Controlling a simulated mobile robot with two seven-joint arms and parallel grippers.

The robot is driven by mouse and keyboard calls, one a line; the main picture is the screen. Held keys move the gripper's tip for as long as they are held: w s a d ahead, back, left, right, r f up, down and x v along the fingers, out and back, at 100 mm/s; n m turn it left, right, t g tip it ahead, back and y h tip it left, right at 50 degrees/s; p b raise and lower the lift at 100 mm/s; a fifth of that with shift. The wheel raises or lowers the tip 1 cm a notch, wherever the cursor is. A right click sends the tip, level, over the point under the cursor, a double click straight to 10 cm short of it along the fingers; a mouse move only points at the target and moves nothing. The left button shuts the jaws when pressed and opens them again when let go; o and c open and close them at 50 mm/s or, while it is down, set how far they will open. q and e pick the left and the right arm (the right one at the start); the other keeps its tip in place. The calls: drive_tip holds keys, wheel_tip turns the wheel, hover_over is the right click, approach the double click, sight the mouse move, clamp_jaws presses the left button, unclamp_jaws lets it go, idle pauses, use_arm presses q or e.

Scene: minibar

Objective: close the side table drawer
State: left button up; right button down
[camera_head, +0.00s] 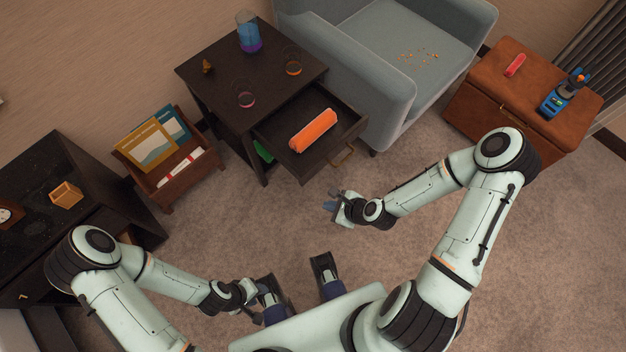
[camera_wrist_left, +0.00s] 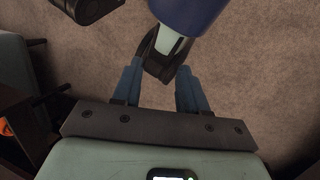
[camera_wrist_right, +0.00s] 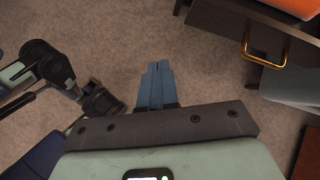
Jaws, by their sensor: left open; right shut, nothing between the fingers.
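The side table (camera_head: 222,92) is dark wood. Its drawer (camera_head: 351,124) is pulled out toward me, with a brass handle (camera_head: 341,155) on its front. An orange cylinder-like object (camera_head: 312,130) lies inside the drawer. The drawer front and brass handle (camera_wrist_right: 264,60) show at the upper right of the right wrist view. My right gripper (camera_head: 329,205) is shut and empty, below and in front of the drawer, apart from it. Its fingers (camera_wrist_right: 155,72) point over carpet. My left gripper (camera_head: 263,292) is open and empty near my base, far from the drawer; its fingers (camera_wrist_left: 158,85) are spread.
A blue-grey armchair (camera_head: 393,85) stands right beside the table and drawer. A magazine rack (camera_head: 175,180) stands to the left. A brown leather chest (camera_head: 482,90) is at the right. Carpet before the drawer is clear.

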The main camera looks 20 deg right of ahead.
drive_tip(key=w+d+m+t+b, duration=0.2)
drive_tip(key=w+d+m, duration=0.1)
drive_tip(key=d+m, duration=0.15)
drive_tip(key=b, duration=0.3)
approach(307, 174)
drive_tip(key=shift+m+h, duration=0.4)
drive_tip(key=shift+m, duration=0.05)
drive_tip(key=x, duration=0.5)
drive_tip(key=shift+s+a+f, duration=0.25)
drive_tip(key=shift+a+f, duration=0.05)
drive_tip(key=shift+f, duration=0.05)
use_arm(q)
drive_tip(key=w+a+f+t, duration=0.1)
drive_tip(key=w+f, duration=0.2)
drive_tip(key=f, duration=0.3)
drive_tip(key=shift+w+y, duration=0.25)
drive_tip(key=shift+y, duration=0.05)
use_arm(e)
drive_tip(key=shift+w+a, duration=0.2)
drive_tip(key=shift+w, duration=0.25)
use_arm(q)
drive_tip(key=shift+a, duration=0.1)
